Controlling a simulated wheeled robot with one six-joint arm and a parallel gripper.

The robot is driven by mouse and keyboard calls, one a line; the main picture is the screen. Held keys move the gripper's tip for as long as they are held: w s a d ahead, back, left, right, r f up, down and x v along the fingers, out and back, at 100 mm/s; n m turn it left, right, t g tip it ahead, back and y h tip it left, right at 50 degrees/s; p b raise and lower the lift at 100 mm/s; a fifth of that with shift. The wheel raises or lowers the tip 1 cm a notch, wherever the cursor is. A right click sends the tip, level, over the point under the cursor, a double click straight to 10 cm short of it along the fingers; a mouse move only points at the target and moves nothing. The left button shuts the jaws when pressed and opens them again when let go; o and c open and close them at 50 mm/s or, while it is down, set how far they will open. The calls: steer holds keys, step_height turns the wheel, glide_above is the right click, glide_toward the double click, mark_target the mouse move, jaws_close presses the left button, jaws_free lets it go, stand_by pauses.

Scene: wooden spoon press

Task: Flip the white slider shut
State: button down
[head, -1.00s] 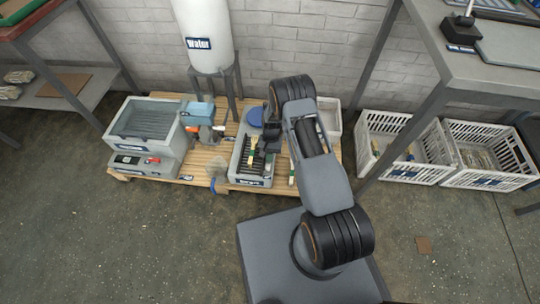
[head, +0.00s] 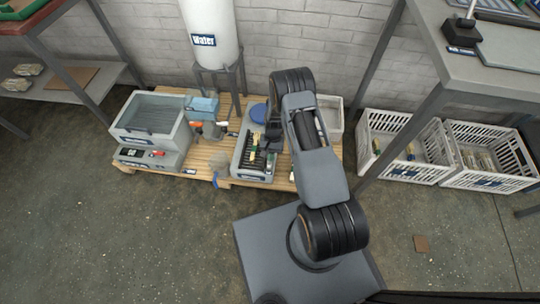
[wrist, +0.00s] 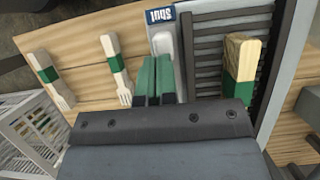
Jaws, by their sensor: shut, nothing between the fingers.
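A white slider (wrist: 163,44) shows in the wrist view below an upside-down blue label (wrist: 160,16) that reads "Shut". My gripper (wrist: 154,62) has green fingertips held together, with nothing between them. The tips overlap the lower part of the slider in this view; I cannot tell whether they touch it. In the head view my gripper (head: 268,147) is over the grey press box (head: 243,153) on the pallet, and the slider is not discernible there.
Wooden forks with green bands (wrist: 48,75) (wrist: 117,65) lie to the left in the wrist view. A green-banded wooden piece (wrist: 241,70) stands at the dark slats on the right.

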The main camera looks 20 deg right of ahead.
steer(key=p+v, duration=0.3)
steer(key=v, duration=1)
steer(key=shift+w+r+p, duration=0.25)
steer(key=shift+p, duration=0.1)
